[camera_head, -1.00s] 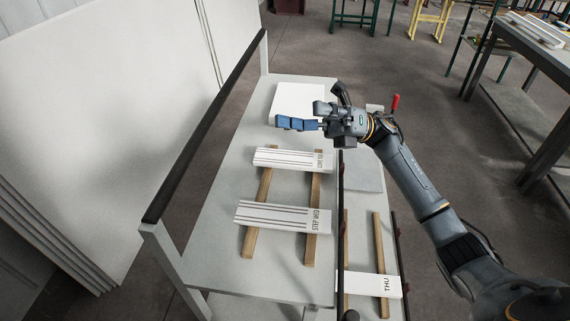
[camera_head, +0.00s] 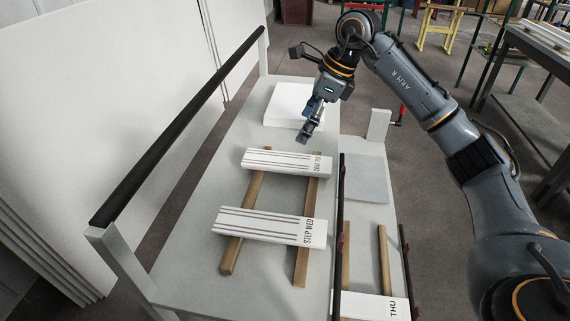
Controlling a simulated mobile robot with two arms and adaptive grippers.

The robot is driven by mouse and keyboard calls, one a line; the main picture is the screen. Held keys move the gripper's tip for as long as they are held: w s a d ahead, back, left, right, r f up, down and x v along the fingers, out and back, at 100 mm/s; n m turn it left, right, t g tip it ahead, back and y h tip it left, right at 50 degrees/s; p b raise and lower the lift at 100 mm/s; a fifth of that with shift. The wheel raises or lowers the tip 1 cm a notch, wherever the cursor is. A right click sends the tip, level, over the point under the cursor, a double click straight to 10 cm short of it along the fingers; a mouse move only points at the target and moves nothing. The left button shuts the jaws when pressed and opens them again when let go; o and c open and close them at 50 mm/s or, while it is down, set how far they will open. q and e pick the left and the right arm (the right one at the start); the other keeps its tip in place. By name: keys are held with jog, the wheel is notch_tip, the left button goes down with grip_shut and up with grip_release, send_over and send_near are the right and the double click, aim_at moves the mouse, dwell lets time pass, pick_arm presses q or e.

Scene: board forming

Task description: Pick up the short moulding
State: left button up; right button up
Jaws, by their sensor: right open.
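A white grooved moulding (camera_head: 275,161) with partly readable lettering lies across two wooden strips on the grey table. It is the shorter of the two grooved mouldings there. A longer white moulding marked STEP WED (camera_head: 262,226) lies across the same strips, nearer to me. My right gripper (camera_head: 307,132) points down just beyond the right part of the shorter moulding. It is open with nothing visible in it, and it looks apart from the moulding. My left gripper is not in view.
A white block (camera_head: 287,105) stands behind my right gripper. Wooden strips (camera_head: 229,254) support the mouldings. A dark rail (camera_head: 180,124) runs along the table's left side. A board marked THU (camera_head: 366,306) lies at the lower right, past a dark divider (camera_head: 338,230).

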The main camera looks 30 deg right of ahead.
send_over(287, 160)
jog(key=s+d, duration=0.2)
jog(key=f, duration=0.5)
jog(key=shift+w+a, duration=0.15)
jog(key=shift+w, duration=0.1)
jog(key=p+x, duration=0.1)
jog(key=x, duration=0.4)
jog(key=shift+s+d+p, duration=0.15)
jog(key=shift+d+p, duration=0.05)
jog(key=shift+p, duration=0.2)
jog(key=shift+a+f, duration=0.1)
jog(key=shift+f, duration=0.3)
jog(key=shift+c, duration=0.2)
jog(key=shift+r, duration=0.1)
jog(key=c, duration=1.6)
